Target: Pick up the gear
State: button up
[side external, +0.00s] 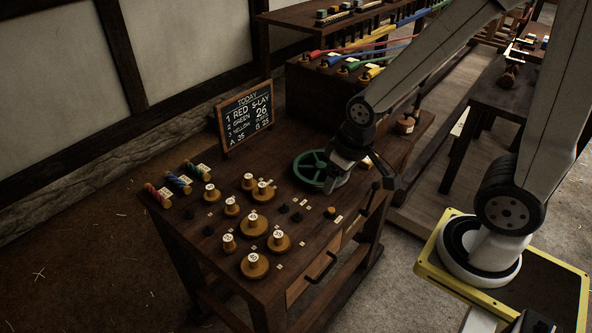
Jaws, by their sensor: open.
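Several round yellow-brown pieces with pale numbered tops stand on the dark wooden bench (180,228). The wider ones have a disc-like base, such as one disc (254,266) near the front edge. I cannot make out teeth, so I cannot tell which is the gear. A green spoked wheel (300,166) lies towards the back right of the bench. My gripper (336,184) is low over the right side of this wheel and hides part of it. It is open. I cannot tell whether it touches the wheel.
A chalkboard (245,117) stands at the back of the bench. Coloured rope pieces (180,182) lie at the left end. Small dark knobs (297,217) stand right of the discs. A rack with coloured strands (350,62) rises behind.

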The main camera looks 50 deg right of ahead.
dwell(0.4)
jog(key=n+g, duration=0.2)
jog(key=n, duration=1.6)
send_over(279, 234)
jog(key=f, duration=1)
jog(key=shift+s+d+f, duration=0.15)
jog(key=shift+s+d, duration=0.05)
jog(key=shift+d, duration=0.05)
jog(key=shift+w+a+f+n+g, duration=0.2)
jog(key=shift+a+f+n+g, duration=0.1)
jog(key=shift+f+n, duration=0.1)
jog(key=shift+f, duration=0.1)
jog(key=shift+f, duration=1.2)
